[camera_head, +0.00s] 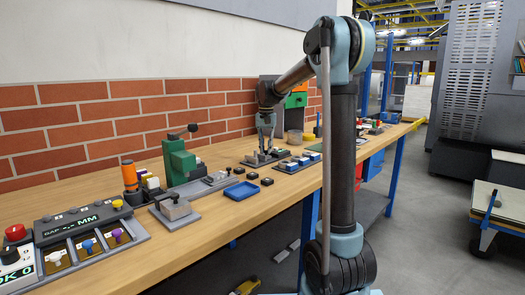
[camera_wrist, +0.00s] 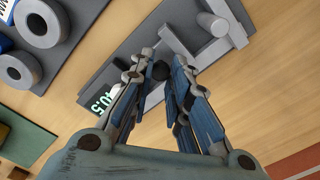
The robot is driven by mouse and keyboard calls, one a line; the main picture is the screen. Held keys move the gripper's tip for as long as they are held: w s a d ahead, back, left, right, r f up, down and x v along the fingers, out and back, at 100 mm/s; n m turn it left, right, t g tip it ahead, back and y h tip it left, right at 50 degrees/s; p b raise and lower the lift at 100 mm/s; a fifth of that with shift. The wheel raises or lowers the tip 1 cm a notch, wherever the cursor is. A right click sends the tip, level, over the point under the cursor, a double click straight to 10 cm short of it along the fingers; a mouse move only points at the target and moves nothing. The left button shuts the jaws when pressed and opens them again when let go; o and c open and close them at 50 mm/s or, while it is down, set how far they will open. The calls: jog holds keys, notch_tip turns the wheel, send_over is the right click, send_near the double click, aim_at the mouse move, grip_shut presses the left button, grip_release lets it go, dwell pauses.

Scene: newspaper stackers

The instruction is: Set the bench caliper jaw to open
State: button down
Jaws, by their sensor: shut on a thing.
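The bench caliper shows in the wrist view as pale grey jaw blocks (camera_wrist: 212,30) on a dark grey base plate (camera_wrist: 128,62), with a small display (camera_wrist: 97,104) whose digits are partly covered. In the head view the caliper base (camera_head: 256,162) lies on the wooden bench, below my gripper (camera_head: 266,133). In the wrist view my gripper (camera_wrist: 160,76) points down with its fingers on both sides of a small dark round knob (camera_wrist: 161,70) on the caliper's slide. It is shut on this knob. The fingers hide part of the slide.
A blue tray (camera_head: 241,190) and small black blocks lie in front of the caliper. A green press (camera_head: 179,160) stands to the left. Grey rings (camera_wrist: 42,22) on a plate lie close by in the wrist view. A brick wall (camera_head: 90,125) runs behind the bench.

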jog(key=shift+w+d, duration=0.1)
jog(key=shift+w, duration=0.1)
jog(key=c, duration=1.5)
grip_release()
jog(key=shift+s, duration=0.1)
